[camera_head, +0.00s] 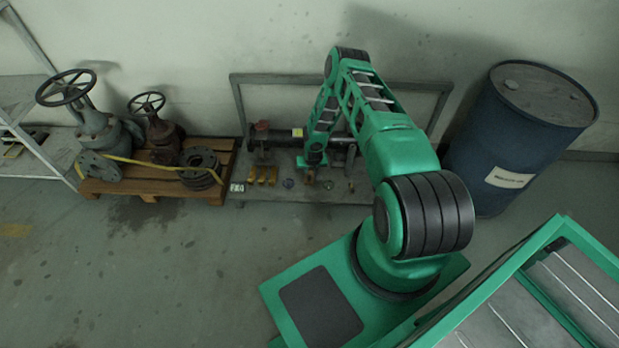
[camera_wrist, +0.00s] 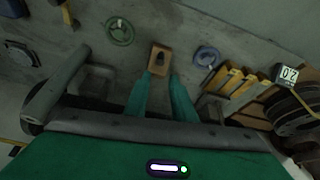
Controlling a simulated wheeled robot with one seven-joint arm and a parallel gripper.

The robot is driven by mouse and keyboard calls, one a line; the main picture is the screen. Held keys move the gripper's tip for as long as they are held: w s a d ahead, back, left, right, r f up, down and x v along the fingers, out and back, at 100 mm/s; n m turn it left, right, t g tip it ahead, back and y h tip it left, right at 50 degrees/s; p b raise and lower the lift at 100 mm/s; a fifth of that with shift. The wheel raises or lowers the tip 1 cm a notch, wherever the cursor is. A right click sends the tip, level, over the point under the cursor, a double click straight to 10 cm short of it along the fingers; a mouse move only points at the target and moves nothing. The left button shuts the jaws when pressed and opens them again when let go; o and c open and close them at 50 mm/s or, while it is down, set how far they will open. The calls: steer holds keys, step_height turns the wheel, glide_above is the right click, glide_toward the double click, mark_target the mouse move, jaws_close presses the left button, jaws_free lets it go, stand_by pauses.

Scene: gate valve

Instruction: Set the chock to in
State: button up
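A small orange-brown block with a dark spot on top (camera_wrist: 160,58), which looks like the chock, lies on the grey floor plate in the wrist view. In the head view the block (camera_head: 310,179) is small and partly hidden by my gripper (camera_head: 315,160). In the wrist view my gripper's two teal fingers (camera_wrist: 161,75) are spread, with their tips at the two sides of the block's near end. I cannot tell whether they touch it. Several yellow wedge-shaped pieces (camera_wrist: 232,80) stand to the right of it in the wrist view; they also show in the head view (camera_head: 263,175).
A green disc (camera_wrist: 120,30) and a blue disc (camera_wrist: 206,57) flank the block. A grey frame (camera_head: 238,100) stands behind the plate by the wall. A pallet with valves (camera_head: 150,185) is at left, a blue drum (camera_head: 515,145) at right. The floor in front is clear.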

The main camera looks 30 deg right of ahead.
mark_target(309, 176)
steer(key=shift+x, duration=5.5)
jaws_close()
